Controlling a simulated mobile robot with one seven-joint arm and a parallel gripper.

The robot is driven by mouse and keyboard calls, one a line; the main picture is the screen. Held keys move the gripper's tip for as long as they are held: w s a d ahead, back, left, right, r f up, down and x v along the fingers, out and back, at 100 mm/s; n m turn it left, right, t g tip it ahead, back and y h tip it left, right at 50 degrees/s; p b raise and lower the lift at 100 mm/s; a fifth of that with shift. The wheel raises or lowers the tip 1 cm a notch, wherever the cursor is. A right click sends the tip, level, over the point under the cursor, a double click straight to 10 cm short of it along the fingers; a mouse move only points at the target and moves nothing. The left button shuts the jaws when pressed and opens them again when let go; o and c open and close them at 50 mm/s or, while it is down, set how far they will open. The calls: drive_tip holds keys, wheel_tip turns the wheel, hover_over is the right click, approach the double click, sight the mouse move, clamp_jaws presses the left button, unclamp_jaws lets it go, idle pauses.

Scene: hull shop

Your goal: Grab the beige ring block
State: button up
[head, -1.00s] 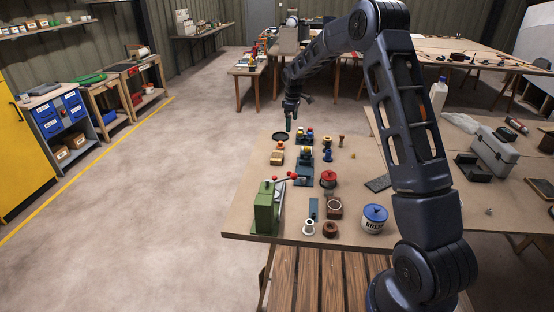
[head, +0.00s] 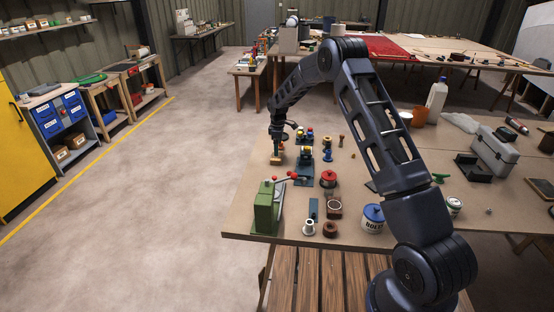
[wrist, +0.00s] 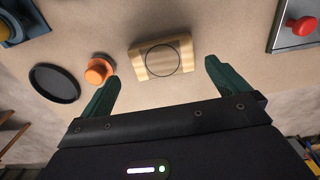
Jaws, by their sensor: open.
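The beige ring block (wrist: 154,60) is a wood-coloured block with a thin dark ring on its face, lying on the tabletop in the wrist view. In the head view the block (head: 276,161) sits near the table's left edge, just below my gripper (head: 277,149). In the wrist view my gripper (wrist: 161,72) is open, its two green fingers spread wide and empty. The block shows between and beyond the fingertips, apart from both.
An orange knob-like part (wrist: 100,68) stands close by the left finger, with a black round dish (wrist: 54,83) beyond it. A red knob on a grey plate (wrist: 288,40) lies to the right. In the head view a green press (head: 266,205) stands nearer on the table.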

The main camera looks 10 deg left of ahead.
drive_tip(key=shift+s+a+f, duration=0.1)
drive_tip(key=shift+a+f, duration=0.05)
drive_tip(key=shift+f, duration=1.15)
drive_tip(key=shift+s+a+f, duration=0.1)
drive_tip(key=shift+f, duration=1.2)
drive_tip(key=c, duration=0.8)
